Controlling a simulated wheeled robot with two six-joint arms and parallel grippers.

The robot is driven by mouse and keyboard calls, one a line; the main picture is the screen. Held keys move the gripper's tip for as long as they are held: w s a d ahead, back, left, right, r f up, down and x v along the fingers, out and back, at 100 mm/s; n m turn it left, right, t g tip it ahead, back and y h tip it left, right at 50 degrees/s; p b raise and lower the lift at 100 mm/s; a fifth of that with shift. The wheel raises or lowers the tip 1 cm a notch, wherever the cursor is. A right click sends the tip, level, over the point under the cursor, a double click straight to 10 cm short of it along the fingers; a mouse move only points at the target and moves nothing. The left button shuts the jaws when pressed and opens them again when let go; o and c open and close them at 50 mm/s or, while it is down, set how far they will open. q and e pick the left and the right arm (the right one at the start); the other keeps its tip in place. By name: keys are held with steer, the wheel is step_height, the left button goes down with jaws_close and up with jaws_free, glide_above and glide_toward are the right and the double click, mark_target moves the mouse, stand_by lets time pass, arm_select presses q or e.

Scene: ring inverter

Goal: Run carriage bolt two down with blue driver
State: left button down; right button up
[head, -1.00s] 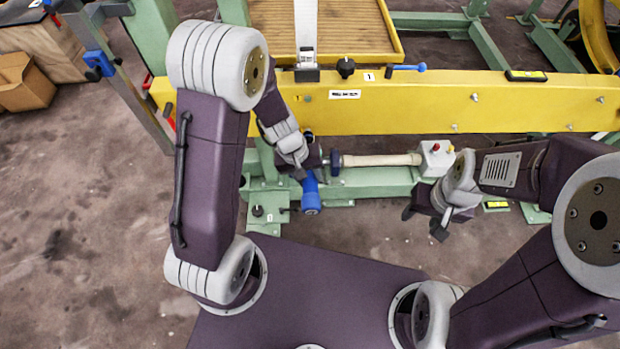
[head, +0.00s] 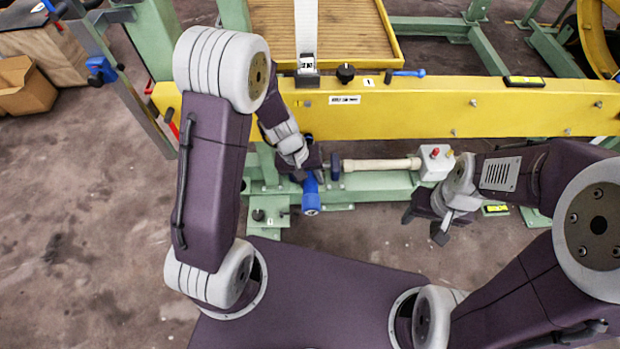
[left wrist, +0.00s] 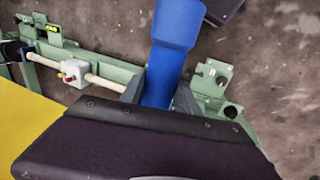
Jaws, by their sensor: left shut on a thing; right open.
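The blue driver (head: 311,197) is in my left gripper (head: 310,176), its blue body pointing toward my base in the head view. The left wrist view shows the driver (left wrist: 170,50) large, between the finger edges (left wrist: 158,90). The green carriage (head: 268,198) is just left of the driver, with a dark round bolt head or knob (head: 258,215) beside a label 1. Two dark round spots (left wrist: 231,111) show on the carriage in the left wrist view. I cannot tell which is bolt two. My right gripper (head: 425,222) is open and empty.
A yellow beam (head: 430,108) crosses behind, carrying a black knob (head: 345,73) and a small blue-handled lever (head: 408,73).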

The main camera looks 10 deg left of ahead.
arm_select(q)
steer(key=shift+w+a+r, duration=0.1)
steer(key=shift+w+a, duration=0.15)
steer(key=shift+w, duration=0.6)
stand_by(1.7)
